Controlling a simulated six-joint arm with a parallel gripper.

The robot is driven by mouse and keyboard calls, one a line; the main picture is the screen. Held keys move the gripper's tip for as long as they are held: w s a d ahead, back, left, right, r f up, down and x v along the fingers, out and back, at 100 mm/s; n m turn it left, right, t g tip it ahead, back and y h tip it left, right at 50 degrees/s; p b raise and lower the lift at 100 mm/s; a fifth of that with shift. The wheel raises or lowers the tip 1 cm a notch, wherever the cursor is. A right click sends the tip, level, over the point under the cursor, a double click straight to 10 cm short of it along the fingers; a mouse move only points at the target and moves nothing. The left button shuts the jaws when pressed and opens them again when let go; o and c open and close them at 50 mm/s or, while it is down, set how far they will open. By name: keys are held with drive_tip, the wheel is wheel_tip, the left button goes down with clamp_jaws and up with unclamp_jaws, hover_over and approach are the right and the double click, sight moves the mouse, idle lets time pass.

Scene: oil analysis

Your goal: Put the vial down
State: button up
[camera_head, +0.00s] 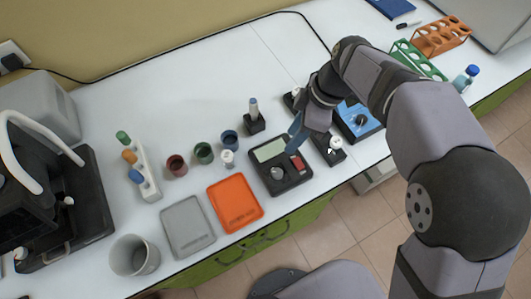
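My gripper (297,130) hangs over the bench, above and behind a black device with a pale green display (270,151). A slim blue-grey part points down at the gripper; I cannot tell whether it is a finger or something held. No vial shows clearly between the fingers, and the arm hides part of that area. A small white vial-like thing (227,157) stands left of the display device. A blue-capped bottle (466,78) stands at the right, near the green rack (417,60) and the orange rack (442,36).
An orange tray (234,203) and a grey tray (187,226) lie near the front edge. Several coloured cups, including a green one (203,153), stand behind them. A small black stand (254,124) holds an upright item. A blue-topped device (358,119) is right of my gripper. The back left bench is clear.

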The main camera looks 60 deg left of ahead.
sight(227, 154)
drive_tip(key=s+a+n+g, duration=0.1)
drive_tip(key=s+a+n, duration=0.25)
drive_tip(key=s, duration=0.35)
drive_tip(key=s+a+n, duration=0.3)
drive_tip(key=s+n, duration=0.1)
drive_tip(key=s, duration=0.3)
drive_tip(key=shift+m+h, duration=0.35)
drive_tip(key=shift+h, duration=0.05)
drive_tip(key=shift+w+f+p+x, duration=0.15)
drive_tip(key=shift+p+x, duration=0.5)
drive_tip(key=shift+x, duration=0.6)
drive_tip(key=shift+w+p+x, duration=0.2)
drive_tip(key=shift+p+x, duration=0.5)
drive_tip(key=shift+x, duration=0.55)
drive_tip(key=shift+w+f+p+x, duration=0.15)
drive_tip(key=shift+p+x, duration=0.5)
drive_tip(key=shift+x, duration=0.6)
drive_tip(key=shift+d, duration=0.1)
clamp_jaws()
